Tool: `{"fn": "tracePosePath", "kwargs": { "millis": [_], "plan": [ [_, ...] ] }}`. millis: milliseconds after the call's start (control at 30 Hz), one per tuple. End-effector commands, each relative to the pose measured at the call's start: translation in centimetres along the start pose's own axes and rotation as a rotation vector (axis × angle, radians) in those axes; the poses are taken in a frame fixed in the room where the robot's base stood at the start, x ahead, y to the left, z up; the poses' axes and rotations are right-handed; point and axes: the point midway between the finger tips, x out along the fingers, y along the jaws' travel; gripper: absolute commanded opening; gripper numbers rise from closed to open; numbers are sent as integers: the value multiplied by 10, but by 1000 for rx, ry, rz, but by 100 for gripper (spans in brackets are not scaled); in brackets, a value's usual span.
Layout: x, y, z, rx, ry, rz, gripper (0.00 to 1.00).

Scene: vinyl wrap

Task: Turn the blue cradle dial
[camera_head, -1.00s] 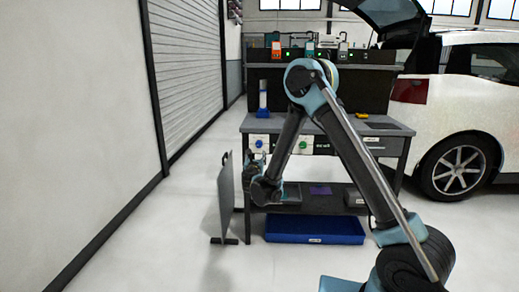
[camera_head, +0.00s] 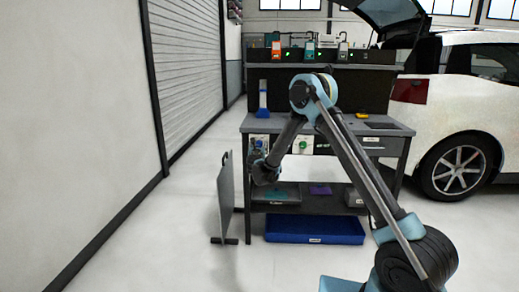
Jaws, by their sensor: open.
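The white dial plate (camera_head: 262,138) is on the left of the bench's front edge. In the earlier frame a small blue dial shows on it; now my gripper (camera_head: 258,151) covers much of the plate's lower part, and I cannot clearly make out the dial. My gripper is open, small and dark, in front of the plate. I cannot tell whether it touches the dial. A second plate with a green dial (camera_head: 303,144) sits to the right.
The grey workbench (camera_head: 225,121) carries a blue upright holder (camera_head: 263,100) at the left and a dark pad (camera_head: 382,126) at the right. A blue tray (camera_head: 315,238) lies beneath. A grey panel (camera_head: 226,195) stands on the floor at left. A white car (camera_head: 480,105) is at right.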

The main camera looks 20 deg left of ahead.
Motion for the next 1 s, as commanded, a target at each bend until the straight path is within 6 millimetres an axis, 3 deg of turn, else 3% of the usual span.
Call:
{"fn": "tracePosePath", "kwargs": {
  "millis": [367,500,567,1000],
  "plan": [
    [4,0,0,0,0,1,51],
    [4,0,0,0,0,1,19],
    [4,0,0,0,0,1,9],
    [4,-1,0,63,0,0,9]
  ]
}}
